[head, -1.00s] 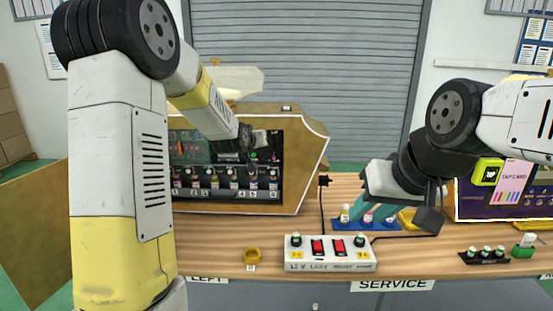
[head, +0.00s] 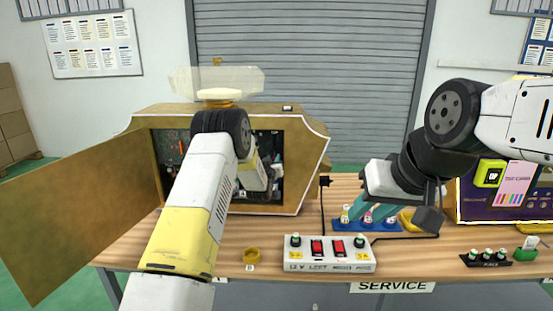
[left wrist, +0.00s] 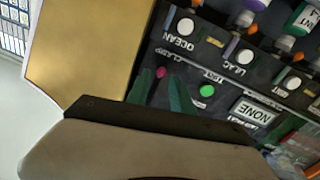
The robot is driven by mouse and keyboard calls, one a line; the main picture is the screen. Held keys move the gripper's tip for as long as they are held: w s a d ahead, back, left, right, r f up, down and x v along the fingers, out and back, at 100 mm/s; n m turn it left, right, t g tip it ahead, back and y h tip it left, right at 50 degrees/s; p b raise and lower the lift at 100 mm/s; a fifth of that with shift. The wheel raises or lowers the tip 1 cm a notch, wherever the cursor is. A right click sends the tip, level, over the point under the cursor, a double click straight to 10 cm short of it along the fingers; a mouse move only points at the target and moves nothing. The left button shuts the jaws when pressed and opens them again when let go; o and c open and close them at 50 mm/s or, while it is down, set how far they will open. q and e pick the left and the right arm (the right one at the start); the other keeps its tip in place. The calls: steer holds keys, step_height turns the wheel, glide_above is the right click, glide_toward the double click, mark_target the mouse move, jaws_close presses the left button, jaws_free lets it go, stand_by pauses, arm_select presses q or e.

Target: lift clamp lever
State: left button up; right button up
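The gold machine (head: 312,160) stands open at centre-left, its inside partly hidden by my left arm. My left gripper is inside it, hidden in the head view. In the left wrist view its two green fingers (left wrist: 160,91) show apart with nothing seen between them, beside a pink button (left wrist: 160,72) and a green button (left wrist: 207,90) on the dark panel. White round buttons with name labels (left wrist: 185,27) and small orange parts (left wrist: 232,39) line the panel. I cannot tell which part is the clamp lever. My right gripper (head: 370,207) has its teal fingers apart near small bottles.
The machine's door (head: 80,210) swings out at left. A blue rack (head: 352,226) holds small bottles. A purple machine (head: 480,206) stands at right.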

mark_target(275, 152)
arm_select(q)
steer(key=shift+w+d, duration=0.1)
steer(key=shift+w, duration=1)
jaws_close()
stand_by(0.7)
